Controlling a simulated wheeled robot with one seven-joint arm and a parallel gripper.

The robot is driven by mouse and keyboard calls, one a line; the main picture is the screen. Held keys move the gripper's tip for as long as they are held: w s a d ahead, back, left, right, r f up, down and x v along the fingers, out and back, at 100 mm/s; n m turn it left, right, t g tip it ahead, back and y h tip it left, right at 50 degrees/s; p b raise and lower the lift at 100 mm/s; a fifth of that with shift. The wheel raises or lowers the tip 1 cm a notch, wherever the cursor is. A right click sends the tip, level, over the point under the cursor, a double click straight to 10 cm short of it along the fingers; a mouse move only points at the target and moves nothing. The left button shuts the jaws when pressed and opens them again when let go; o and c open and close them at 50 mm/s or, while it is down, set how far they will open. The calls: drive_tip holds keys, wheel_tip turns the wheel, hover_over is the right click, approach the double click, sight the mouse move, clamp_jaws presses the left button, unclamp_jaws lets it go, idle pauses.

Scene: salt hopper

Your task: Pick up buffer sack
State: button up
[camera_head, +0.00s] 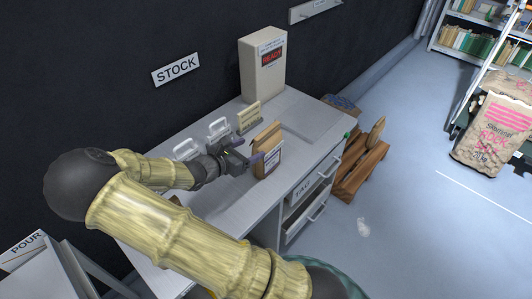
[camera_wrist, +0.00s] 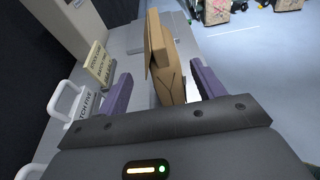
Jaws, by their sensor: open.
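A brown paper sack with a white label (camera_head: 268,152), which appears to be the buffer sack, stands upright on the light grey counter (camera_head: 215,195). My gripper (camera_head: 248,160) is open and close beside the sack at counter height. In the wrist view the sack (camera_wrist: 168,72) shows between the two purple fingers of my gripper (camera_wrist: 162,84), nearer the right finger. I cannot tell how far it reaches between them, and its lower part is hidden behind the gripper body.
A tan sign block (camera_head: 249,117) and white-handled items (camera_head: 218,129) stand behind the sack. A cream box reading READY (camera_head: 262,67) stands at the back.

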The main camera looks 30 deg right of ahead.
sight(264, 142)
drive_tip(key=shift+x, duration=1.1)
drive_tip(key=shift+p+x, duration=0.3)
drive_tip(key=shift+x, duration=2.35)
drive_tip(key=shift+s, duration=0.1)
clamp_jaws()
drive_tip(key=shift+r, duration=0.15)
